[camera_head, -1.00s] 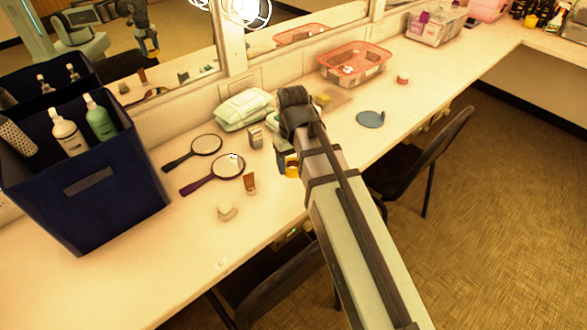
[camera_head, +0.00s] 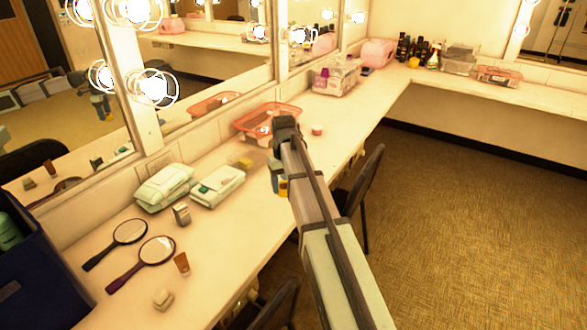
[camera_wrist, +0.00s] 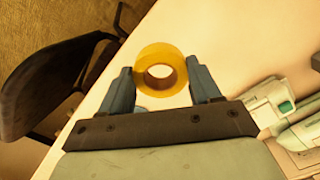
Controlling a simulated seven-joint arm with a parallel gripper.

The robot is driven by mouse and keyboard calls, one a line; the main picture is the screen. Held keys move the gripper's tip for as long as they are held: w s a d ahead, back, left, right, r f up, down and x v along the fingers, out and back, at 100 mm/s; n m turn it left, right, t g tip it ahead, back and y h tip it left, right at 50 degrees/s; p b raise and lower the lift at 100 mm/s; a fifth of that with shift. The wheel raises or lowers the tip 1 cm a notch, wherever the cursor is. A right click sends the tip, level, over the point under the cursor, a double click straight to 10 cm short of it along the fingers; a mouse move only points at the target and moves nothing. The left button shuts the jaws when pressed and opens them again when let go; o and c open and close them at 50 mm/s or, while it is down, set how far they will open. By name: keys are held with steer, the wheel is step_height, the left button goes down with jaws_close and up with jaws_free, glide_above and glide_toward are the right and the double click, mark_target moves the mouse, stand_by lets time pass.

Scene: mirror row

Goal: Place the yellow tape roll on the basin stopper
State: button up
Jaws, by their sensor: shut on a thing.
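The yellow tape roll (camera_wrist: 161,72) is between the two blue fingers of my gripper (camera_wrist: 160,68), which is shut on it. Its hole faces the wrist camera. In the head view a bit of the roll (camera_head: 283,187) shows beside my gripper (camera_head: 279,184), over the counter near its front edge. The stopper is not plainly visible in the head view; my arm probably covers it. A small bluish patch below the roll in the wrist view may be part of it, but I cannot tell.
Two wipes packs (camera_head: 217,186), two hand mirrors (camera_head: 156,251) and small items lie left of my gripper. A pink basket (camera_head: 268,113) and a small red-topped jar (camera_head: 317,130) stand beyond. A chair (camera_head: 363,190) stands at the counter's front edge.

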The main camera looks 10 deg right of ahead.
steer(key=w+d+r+m, duration=0.1)
steer(key=w+d+m, duration=0.3)
steer(key=w+m, duration=0.5)
steer(key=w+d+m, duration=0.4)
steer(key=w, duration=0.8)
steer(key=shift+m, duration=0.3)
steer(key=shift+w+f, duration=0.2)
steer(key=shift+f, duration=4.7)
steer(key=shift+f, duration=0.1)
steer(key=o, duration=1)
steer(key=shift+o, duration=0.2)
step_height(320, 180, up, 12)
